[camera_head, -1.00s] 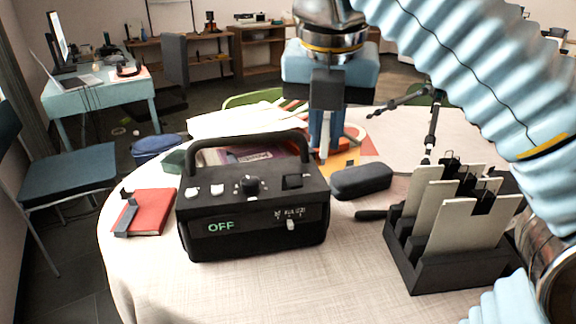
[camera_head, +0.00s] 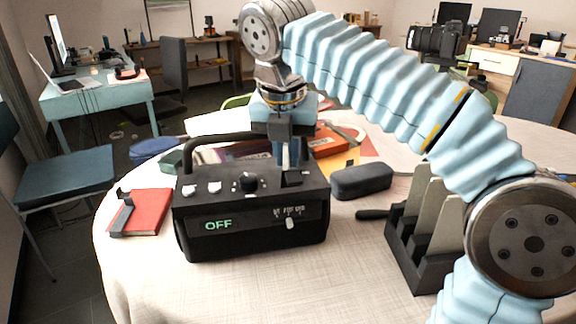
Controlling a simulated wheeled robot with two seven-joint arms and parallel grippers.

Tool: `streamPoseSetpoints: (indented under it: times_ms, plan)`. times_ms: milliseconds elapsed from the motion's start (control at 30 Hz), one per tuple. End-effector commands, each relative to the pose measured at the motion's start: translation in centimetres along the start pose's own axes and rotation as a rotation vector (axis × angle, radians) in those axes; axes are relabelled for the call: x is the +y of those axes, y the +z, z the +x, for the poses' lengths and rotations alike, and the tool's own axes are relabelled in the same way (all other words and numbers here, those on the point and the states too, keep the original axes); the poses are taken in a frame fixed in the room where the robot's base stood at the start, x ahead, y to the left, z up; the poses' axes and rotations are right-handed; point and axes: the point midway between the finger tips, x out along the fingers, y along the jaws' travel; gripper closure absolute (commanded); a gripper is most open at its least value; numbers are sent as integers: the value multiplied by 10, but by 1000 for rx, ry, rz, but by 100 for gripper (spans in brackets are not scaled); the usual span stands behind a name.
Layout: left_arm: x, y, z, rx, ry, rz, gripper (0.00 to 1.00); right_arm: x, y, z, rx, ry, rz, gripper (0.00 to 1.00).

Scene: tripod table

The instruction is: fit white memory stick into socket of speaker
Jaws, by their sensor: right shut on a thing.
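The speaker (camera_head: 250,225) is a black box with a carry handle, knobs on its top and a green "OFF" display on its front. A raised black block, which looks like the socket (camera_head: 292,181), stands at the right of its top. My right gripper (camera_head: 289,163) points down just above this block, shut on the white memory stick. Only a pale sliver of the stick shows between the fingers. Its lower end is hard to make out, so I cannot tell whether it touches the socket. My left gripper is not in view.
A red book (camera_head: 148,212) lies left of the speaker. A dark case (camera_head: 361,181) lies close to its right. A black rack (camera_head: 418,262) with pale upright plates stands further right, partly behind my right arm. The cloth in front of the speaker is clear.

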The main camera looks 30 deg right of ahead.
Motion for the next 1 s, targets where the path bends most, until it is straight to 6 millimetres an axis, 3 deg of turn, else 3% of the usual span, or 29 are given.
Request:
streamPoseSetpoints:
  times_ms: [33, 133, 467, 500, 633, 867, 1000]
  plan:
    - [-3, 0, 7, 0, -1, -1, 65, -2, -4, 11, -1, -1, 1, 100]
    - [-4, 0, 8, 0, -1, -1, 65, -2, -7, 20, -1, 0, 2, 100]
    - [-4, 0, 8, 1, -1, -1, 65, -1, -8, 22, -1, 2, 2, 100]
    - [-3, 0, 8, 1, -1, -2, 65, -1, -7, 21, -1, 2, 2, 80]
    - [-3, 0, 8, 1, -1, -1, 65, -1, -7, 21, -1, 2, 2, 61]
    - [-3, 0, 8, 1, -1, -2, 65, -1, -7, 21, -1, 2, 2, 61]
    - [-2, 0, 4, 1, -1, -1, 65, -1, -7, 11, -2, 4, 1, 61]
